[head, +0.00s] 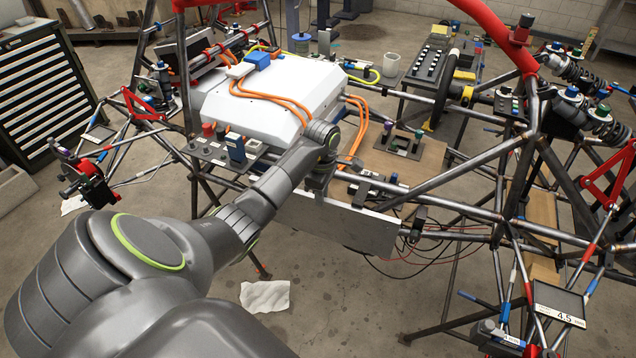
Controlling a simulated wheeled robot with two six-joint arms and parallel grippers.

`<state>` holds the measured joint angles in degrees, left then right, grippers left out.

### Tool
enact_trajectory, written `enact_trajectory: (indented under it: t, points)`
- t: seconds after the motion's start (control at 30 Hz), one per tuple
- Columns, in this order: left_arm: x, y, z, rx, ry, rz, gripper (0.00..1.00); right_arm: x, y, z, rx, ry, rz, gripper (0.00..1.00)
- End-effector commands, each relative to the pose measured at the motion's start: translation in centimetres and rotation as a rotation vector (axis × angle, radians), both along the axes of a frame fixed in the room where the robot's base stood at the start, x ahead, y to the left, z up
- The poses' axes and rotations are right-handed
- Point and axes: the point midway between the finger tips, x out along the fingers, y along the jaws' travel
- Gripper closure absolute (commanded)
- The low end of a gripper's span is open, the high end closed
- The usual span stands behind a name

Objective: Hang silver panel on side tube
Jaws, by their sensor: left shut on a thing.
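The silver panel (350,228) is a flat grey plate with a pale top edge, hanging upright along the near side of the chassis. My left gripper (319,188) is shut on its top edge, left of the panel's middle. The side tube (455,207) is a bare grey metal tube running along the chassis at about the height of the panel's top edge. My left arm and gripper hide part of the tube and the panel's left part. I cannot tell whether the panel touches the tube. My right gripper is not in view.
A white battery box (275,95) with orange cables sits in the chassis behind my gripper. Thin dark and red wires hang by the panel's right end. A small display reading 4.5 (560,301) is at lower right. A white sheet (265,296) lies on the open floor.

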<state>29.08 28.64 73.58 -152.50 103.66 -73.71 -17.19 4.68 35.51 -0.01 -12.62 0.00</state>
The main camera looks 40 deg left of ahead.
Motion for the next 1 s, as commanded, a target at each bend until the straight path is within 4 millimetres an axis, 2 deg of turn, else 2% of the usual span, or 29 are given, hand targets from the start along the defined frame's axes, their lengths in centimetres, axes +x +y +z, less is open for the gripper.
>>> enact_trajectory:
  t: [1.0]
  points:
    - [7.9, 2.4, -0.2, 0.0, -0.004, 0.0, 1.0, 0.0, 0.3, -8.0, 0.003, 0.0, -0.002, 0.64]
